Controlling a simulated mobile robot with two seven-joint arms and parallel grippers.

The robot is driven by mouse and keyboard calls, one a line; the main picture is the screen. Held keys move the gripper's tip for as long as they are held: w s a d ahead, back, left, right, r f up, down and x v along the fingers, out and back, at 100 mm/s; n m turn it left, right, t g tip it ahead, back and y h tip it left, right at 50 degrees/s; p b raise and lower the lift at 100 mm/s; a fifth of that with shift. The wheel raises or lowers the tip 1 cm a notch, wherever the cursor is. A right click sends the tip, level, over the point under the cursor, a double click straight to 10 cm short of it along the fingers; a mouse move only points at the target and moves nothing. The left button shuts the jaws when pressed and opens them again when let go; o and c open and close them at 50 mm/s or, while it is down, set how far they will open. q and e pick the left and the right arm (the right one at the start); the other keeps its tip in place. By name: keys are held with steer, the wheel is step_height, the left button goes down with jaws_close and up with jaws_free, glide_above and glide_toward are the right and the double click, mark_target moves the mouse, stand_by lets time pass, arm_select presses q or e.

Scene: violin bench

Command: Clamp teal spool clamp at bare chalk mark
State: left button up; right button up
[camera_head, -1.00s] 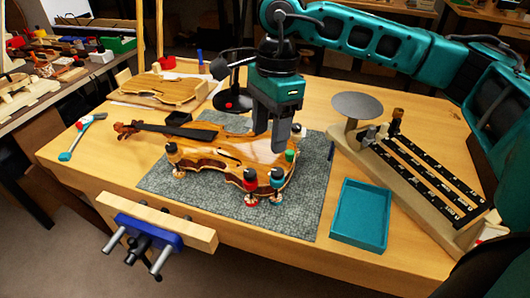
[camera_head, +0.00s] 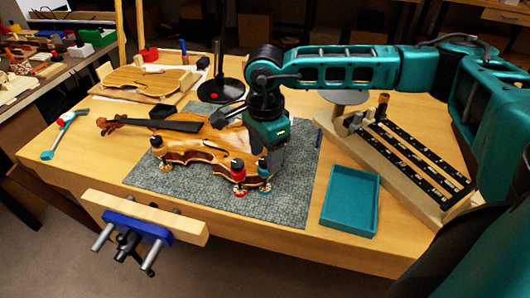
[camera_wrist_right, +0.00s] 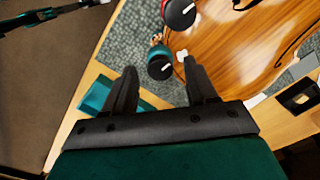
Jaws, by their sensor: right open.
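The violin (camera_head: 205,145) lies on a grey mat with several spool clamps along its edge. The teal spool clamp (camera_head: 264,170) stands upright at the body's near right end, close beside a red one (camera_head: 238,175). In the right wrist view the teal clamp (camera_wrist_right: 161,66) shows its black knob between and beyond my fingertips, at the violin's edge. My right gripper (camera_head: 275,172) is open, pointing down at the teal clamp, not closed on it. A small pale patch (camera_wrist_right: 181,55) shows beside the clamp; I cannot tell if it is the chalk mark. My left gripper is out of view.
A teal tray (camera_head: 350,202) lies right of the grey mat (camera_head: 295,205). A wooden rack with black strips (camera_head: 415,160) stands further right. A black lamp base (camera_head: 220,90) stands behind the violin. A vise (camera_head: 140,228) juts from the front edge.

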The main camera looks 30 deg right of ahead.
steer(key=shift+f, duration=0.2)
jaws_close()
stand_by(0.5)
